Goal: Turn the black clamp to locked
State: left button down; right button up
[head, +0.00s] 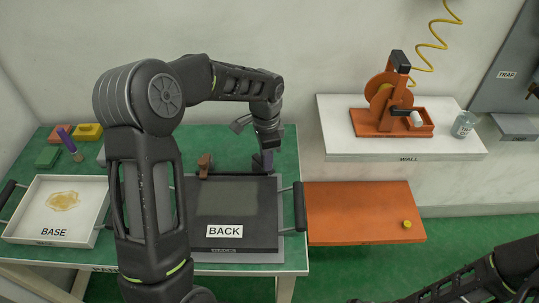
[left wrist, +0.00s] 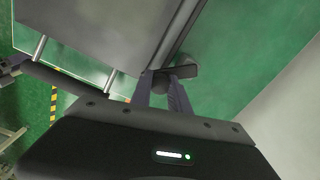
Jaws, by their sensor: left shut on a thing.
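The dark tray (head: 235,215) labelled BACK lies on the green table. My left gripper (head: 262,163) reaches down at its back right corner. In the left wrist view my left gripper (left wrist: 162,88) is shut on the black clamp (left wrist: 184,71), a small dark lever at the tray's edge (left wrist: 178,32). In the head view the gripper mostly hides the clamp, so I cannot tell its angle there. A brown clamp (head: 205,163) stands at the same back edge, further left. My right gripper is out of view.
A white tray (head: 20,222) labelled BASE holds a yellowish heap at the left. Coloured blocks (head: 88,131) lie behind it. An orange board (head: 360,210) is to the right. A white shelf (head: 400,146) marked WALL carries an orange device (head: 385,108) and a jar (head: 463,125).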

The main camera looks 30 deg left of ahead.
aim_at(256, 160)
pick_arm(q)
jog(key=m, duration=0.2)
jog(key=s+a+m, duration=0.1)
jog(key=m, duration=0.1)
jog(key=shift+s+a+r+m+p, duration=0.1)
jog(key=shift+s+m+p, duration=0.1)
jog(key=shift+m+p, duration=0.1)
jog(key=shift+s+a+m+p, duration=0.2)
jog(key=shift+a+m, duration=0.1)
jog(key=shift+m, duration=0.45)
jog(key=shift+s+a+m+p, duration=0.15)
jog(key=shift+a+m, duration=0.1)
jog(key=shift+m, duration=0.5)
jog(key=c, duration=1.2)
grip_release()
jog(key=shift+c, duration=0.2)
notch_tip(256, 160, up, 8)
jog(key=shift+f+b, duration=0.2)
jog(key=shift+b, duration=0.15)
